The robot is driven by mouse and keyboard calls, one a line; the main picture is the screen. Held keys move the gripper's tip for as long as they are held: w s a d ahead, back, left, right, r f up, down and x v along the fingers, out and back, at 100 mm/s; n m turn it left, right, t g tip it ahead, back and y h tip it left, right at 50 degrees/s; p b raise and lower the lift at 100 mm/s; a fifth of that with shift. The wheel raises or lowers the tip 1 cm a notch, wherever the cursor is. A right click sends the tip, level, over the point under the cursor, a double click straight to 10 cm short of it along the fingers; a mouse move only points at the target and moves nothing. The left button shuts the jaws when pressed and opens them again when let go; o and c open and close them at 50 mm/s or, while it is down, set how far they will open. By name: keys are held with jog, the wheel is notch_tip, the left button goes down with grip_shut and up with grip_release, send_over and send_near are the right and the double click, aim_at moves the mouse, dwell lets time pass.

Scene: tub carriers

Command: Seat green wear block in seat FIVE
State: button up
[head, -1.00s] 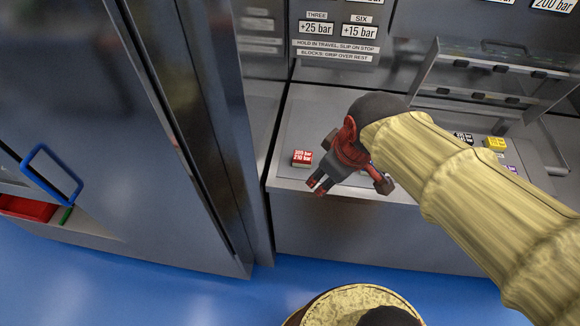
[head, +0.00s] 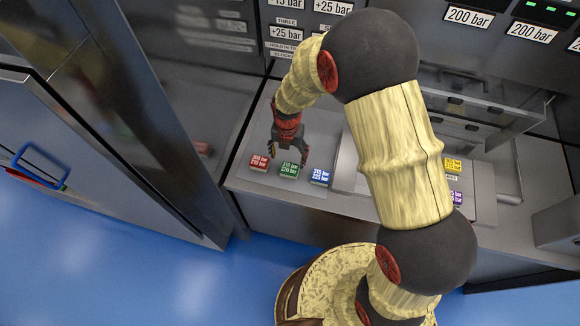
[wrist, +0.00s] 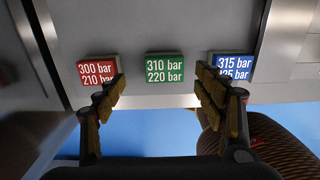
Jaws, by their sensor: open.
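The green wear block (head: 289,169), labelled 310 bar 220 bar, lies on the metal counter between a red and a blue block. It also shows in the wrist view (wrist: 165,68), upright to the camera and beyond the fingertips. My gripper (head: 289,147) is over the counter just behind the green block in the head view. In the wrist view my gripper (wrist: 160,85) is open and empty, with one finger on each side of the green block's line. Whether the fingertips are level with the block I cannot tell. I cannot make out a seat marked FIVE.
The red block (head: 260,162) is left of the green one and the blue block (head: 320,177) right of it, with small gaps. A yellow block (head: 452,165) and a purple block (head: 456,197) are farther right. A labelled panel (head: 286,35) stands behind the counter.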

aim_at(290, 168)
jog(key=f, duration=0.4)
jog(key=s+f, duration=0.1)
jog(key=f, duration=0.1)
jog(key=shift+d+f, duration=0.15)
jog(key=shift+d, duration=0.1)
jog(key=shift+f, duration=0.5)
jog(key=shift+c, duration=0.2)
jog(key=shift+w, duration=0.1)
jog(key=c, duration=1.3)
